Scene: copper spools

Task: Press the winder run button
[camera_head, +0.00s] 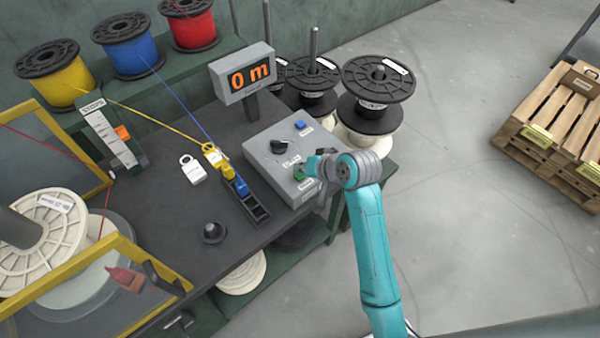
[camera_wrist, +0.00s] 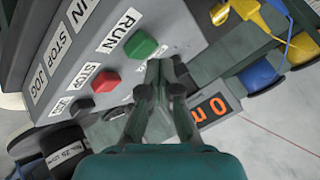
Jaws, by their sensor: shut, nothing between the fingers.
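The grey control box (camera_head: 268,150) stands on the dark bench and carries a green button (camera_head: 299,175) near its front edge. In the wrist view the green run button (camera_wrist: 139,46) sits beside a RUN label (camera_wrist: 119,31). My gripper (camera_wrist: 165,66) is shut and empty, its fingertips just to the right of the green button in that view. Whether they touch the box face, I cannot tell. In the head view my gripper (camera_head: 318,167) is at the right side of the box, close to the green button and partly hidden by the wrist.
A red STOP button (camera_wrist: 105,82) and a dark JOG button (camera_wrist: 82,107) line up beside the green one. The display (camera_head: 247,76) reads 0 m. Black spools (camera_head: 378,78) stand behind.

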